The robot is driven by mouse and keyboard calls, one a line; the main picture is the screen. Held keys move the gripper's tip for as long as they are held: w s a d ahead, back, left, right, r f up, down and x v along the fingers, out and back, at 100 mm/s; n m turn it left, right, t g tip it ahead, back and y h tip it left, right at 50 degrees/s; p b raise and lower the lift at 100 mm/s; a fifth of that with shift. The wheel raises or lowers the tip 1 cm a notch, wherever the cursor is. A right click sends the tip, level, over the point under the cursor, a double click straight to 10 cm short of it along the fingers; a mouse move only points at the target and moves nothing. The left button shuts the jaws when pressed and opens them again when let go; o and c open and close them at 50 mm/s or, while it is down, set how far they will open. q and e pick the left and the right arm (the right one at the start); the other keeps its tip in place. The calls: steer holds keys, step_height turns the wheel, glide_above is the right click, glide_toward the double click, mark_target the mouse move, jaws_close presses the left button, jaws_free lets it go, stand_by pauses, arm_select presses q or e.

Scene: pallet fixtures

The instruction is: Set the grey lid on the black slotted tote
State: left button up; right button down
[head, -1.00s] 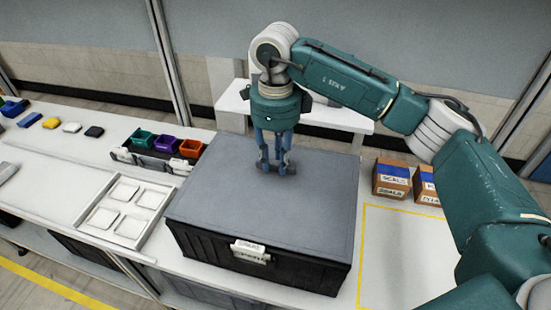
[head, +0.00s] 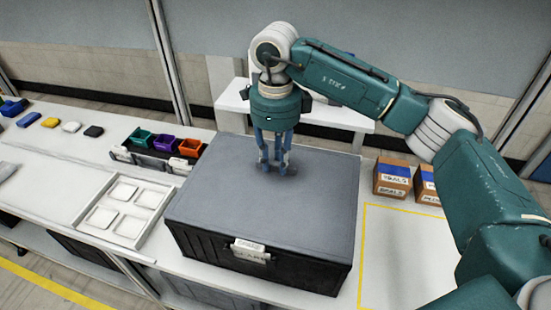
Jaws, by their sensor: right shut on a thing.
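The grey lid (head: 230,212) lies flat over the top of the black slotted tote (head: 310,273) on the white bench, its edges lined up with the tote's walls as far as I can see. A label plate (head: 251,250) sits at the tote's front. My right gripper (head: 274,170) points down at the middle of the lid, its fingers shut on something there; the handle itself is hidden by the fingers. My left gripper is not in view.
Left of the tote is a white tray with square pockets (head: 154,200). Behind it stand green, purple and orange bins (head: 164,144). Boxes labelled seals (head: 392,178) stand at right, behind a bare yellow-outlined area (head: 400,250). A raised white shelf (head: 330,115) is behind.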

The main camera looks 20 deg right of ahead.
steer(key=shift+f+b, duration=0.4)
steer(key=shift+f, duration=0.05)
stand_by(0.5)
steer(key=c, duration=1.4)
jaws_free()
step_height(320, 180, up, 12)
